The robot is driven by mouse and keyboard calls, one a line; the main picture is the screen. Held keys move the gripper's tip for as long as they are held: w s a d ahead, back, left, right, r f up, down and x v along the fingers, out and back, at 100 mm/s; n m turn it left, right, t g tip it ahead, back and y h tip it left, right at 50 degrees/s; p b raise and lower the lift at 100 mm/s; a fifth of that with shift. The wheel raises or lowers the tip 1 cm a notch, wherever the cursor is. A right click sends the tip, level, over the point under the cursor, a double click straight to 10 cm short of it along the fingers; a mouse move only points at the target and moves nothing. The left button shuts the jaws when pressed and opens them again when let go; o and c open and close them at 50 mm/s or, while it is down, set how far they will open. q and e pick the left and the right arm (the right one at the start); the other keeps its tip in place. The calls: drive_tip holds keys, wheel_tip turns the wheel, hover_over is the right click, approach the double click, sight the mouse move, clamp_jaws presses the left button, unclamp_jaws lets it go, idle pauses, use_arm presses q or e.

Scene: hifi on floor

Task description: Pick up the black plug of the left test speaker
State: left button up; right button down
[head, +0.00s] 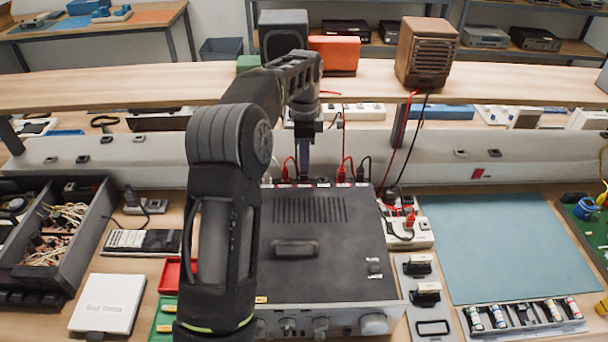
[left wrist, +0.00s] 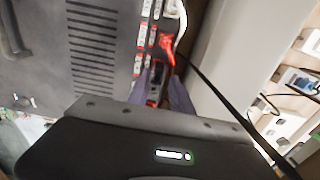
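The left test speaker (head: 283,32) is a dark grey box on the raised shelf, partly behind my left arm. My left gripper (head: 304,160) points down at the rear edge of the black amplifier (head: 330,225). In the left wrist view its two fingers (left wrist: 161,85) stand apart on either side of the rear terminals. A small dark shape between them may be the black plug (left wrist: 158,77); whether they touch it I cannot tell. A red plug (left wrist: 166,45) sits just beyond the fingertips, and a red plug (head: 291,166) shows left of the gripper. My right gripper is out of view.
A brown wooden speaker (head: 427,52) stands on the shelf (head: 150,88), its cables hanging down. Another red plug (head: 341,173) and a black plug (head: 362,170) stand right of my gripper. A power strip (head: 415,233) is beside the amplifier. The blue-green mat (head: 495,245) is clear.

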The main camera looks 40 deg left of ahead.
sight(304, 177)
use_arm(q)
wheel_tip(304, 177, down, 5)
drive_tip(key=shift+s+r+p, duration=0.1)
drive_tip(key=shift+s+p, duration=0.05)
drive_tip(key=shift+p, duration=0.6)
drive_tip(key=shift+c, duration=0.3)
clamp_jaws()
